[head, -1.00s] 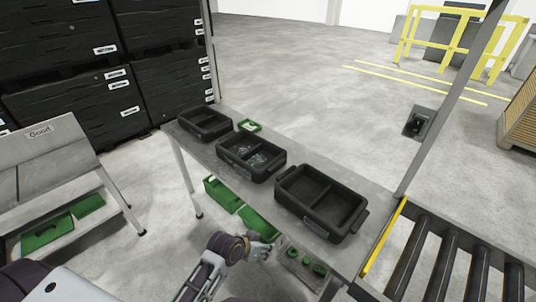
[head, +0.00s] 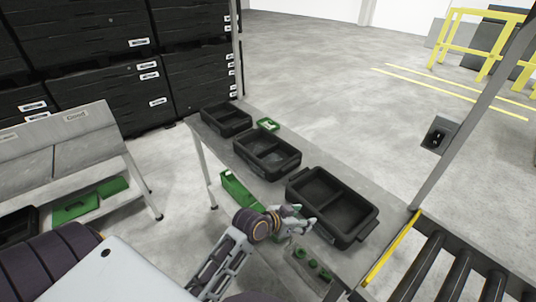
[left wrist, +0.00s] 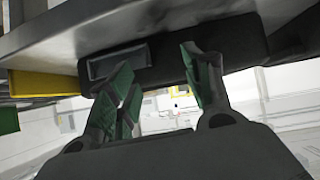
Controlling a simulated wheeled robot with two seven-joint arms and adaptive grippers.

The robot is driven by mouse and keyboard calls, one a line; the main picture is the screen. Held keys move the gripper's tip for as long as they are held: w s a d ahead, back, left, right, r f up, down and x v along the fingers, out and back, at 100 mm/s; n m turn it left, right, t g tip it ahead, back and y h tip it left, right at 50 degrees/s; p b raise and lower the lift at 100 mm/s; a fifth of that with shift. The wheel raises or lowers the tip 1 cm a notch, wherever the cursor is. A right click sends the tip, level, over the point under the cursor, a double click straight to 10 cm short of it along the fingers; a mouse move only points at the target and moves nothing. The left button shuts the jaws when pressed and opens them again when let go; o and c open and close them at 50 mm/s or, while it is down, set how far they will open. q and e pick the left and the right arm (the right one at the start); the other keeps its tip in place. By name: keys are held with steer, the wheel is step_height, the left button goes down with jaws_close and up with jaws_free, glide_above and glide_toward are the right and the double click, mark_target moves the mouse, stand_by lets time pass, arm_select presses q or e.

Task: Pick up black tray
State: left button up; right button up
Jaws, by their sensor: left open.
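Three black two-compartment trays stand in a row on the grey table. The nearest, largest tray (head: 340,222) is at the right, the middle tray (head: 268,160) behind it, and the far tray (head: 226,121) at the back left. My left gripper (head: 300,215) is at the left side of the nearest tray, over the table's near edge. In the left wrist view my left gripper (left wrist: 157,62) is open, fingers pointing at a black tray's wall (left wrist: 232,45). Whether they touch it I cannot tell. My right gripper is not in view.
Green bins (head: 238,190) sit below the table. A roller conveyor (head: 440,270) with a yellow edge is at right, a grey post beside it. Black crates (head: 110,80) are stacked at back left.

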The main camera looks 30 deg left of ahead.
arm_select(q)
steer(key=w+r+t, duration=0.1)
steer(key=w+d+r+t, duration=0.1)
steer(key=w+r, duration=0.1)
steer(key=w+r+h, duration=0.1)
steer(key=w, duration=0.1)
steer(key=shift+w+d+r+t, duration=0.25)
steer(key=shift+t, duration=0.15)
steer(key=w+a+r+n+t+y, duration=0.7)
steer(key=w+a+r+t+y, duration=0.15)
steer(key=w+r, duration=0.5)
steer(key=w+a+f+n+g+y, duration=0.1)
steer(key=a+f+n+g+y, duration=0.1)
steer(key=a+n+g+y, duration=0.7)
steer(key=s+f+n+g+y, duration=0.1)
steer(key=s+f+n+g, duration=0.2)
steer(key=f+g, duration=0.6)
steer(key=shift+s+a+f+n+g, duration=0.3)
steer(key=shift+s+f+n+g, duration=0.15)
steer(key=shift+n, duration=0.25)
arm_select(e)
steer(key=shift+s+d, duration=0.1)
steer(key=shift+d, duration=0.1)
